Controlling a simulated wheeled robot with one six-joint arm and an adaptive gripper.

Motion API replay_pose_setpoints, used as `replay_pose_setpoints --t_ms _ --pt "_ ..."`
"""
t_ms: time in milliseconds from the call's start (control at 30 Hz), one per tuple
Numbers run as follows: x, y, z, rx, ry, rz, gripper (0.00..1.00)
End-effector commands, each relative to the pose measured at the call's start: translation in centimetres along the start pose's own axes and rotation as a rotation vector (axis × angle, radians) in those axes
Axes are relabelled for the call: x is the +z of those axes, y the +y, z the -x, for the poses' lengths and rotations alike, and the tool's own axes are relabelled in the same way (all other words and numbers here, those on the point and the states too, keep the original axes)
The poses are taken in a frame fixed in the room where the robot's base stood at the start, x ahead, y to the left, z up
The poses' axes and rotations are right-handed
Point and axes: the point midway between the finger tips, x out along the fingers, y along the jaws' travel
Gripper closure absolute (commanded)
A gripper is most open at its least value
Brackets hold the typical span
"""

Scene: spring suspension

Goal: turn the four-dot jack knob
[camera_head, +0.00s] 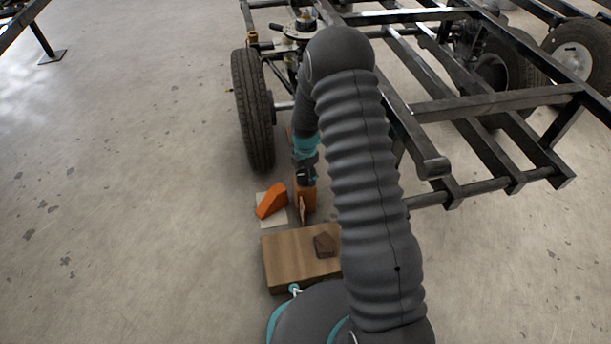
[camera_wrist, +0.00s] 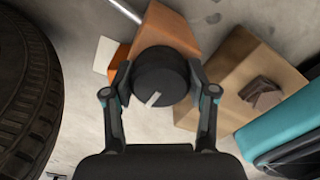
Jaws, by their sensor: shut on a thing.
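The jack knob (camera_wrist: 160,76) is a round dark knob with a pale pointer line on its face, seen in the middle of the wrist view. It sits on an orange-brown jack body (camera_wrist: 168,29). My gripper (camera_wrist: 158,82) has one finger on each side of the knob and is shut on it. The dots that mark the knob cannot be made out. In the head view my gripper (camera_head: 306,172) is at the top of the orange-brown jack (camera_head: 306,196), and my arm hides part of the area.
A wooden block (camera_head: 290,262) with a small dark brown piece (camera_head: 324,245) lies near my base. An orange wedge (camera_head: 271,201) rests on a pale pad (camera_head: 269,222) left of the jack. A tyre (camera_head: 252,110) and a metal frame (camera_head: 480,105) stand close by.

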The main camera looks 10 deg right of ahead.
Motion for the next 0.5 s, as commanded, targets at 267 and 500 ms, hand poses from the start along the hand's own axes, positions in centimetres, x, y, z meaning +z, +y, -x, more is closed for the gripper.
replay_pose_setpoints --t_ms 267,500 --pt "0.02 -0.06 -0.07 -0.002 0.001 0.104 0.78" --pt "0.02 -0.05 -0.05 -0.002 0.000 0.131 0.78"
